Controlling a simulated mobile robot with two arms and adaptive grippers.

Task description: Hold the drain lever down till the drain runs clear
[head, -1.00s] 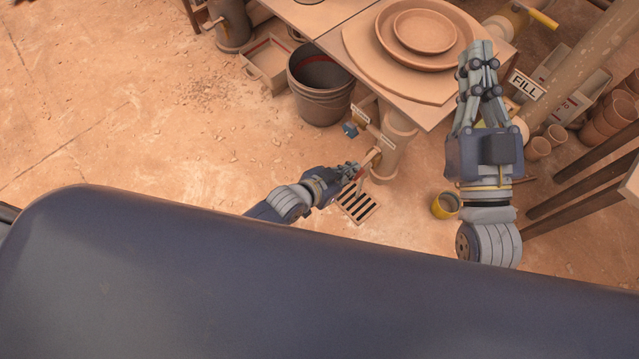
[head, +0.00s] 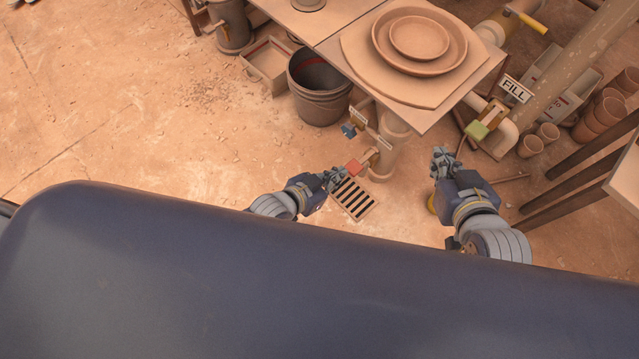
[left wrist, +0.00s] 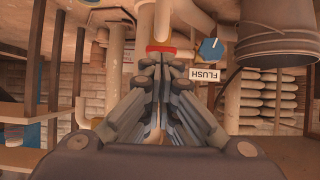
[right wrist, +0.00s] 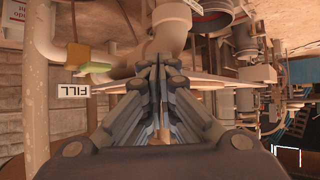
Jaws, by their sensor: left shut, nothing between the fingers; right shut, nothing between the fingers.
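A red-ended lever (head: 354,167), which I take for the drain lever, sticks out from the pale pipe (head: 392,142) beside a floor grate (head: 353,199). My left gripper (head: 335,175) is shut and empty, just left of the red end. In the left wrist view the red end (left wrist: 161,48) shows just beyond the shut fingertips (left wrist: 158,62). I cannot tell whether they touch. My right gripper (head: 440,158) is shut and empty, right of the pipe. Its closed fingers (right wrist: 159,66) also show in the right wrist view. I see no flow over the grate.
A blue knob (head: 348,130) is above the red lever, with a FLUSH label (left wrist: 207,75). A green lever (head: 477,131) is near the FILL sign (head: 515,88). A dark bucket (head: 319,95) stands at the left.

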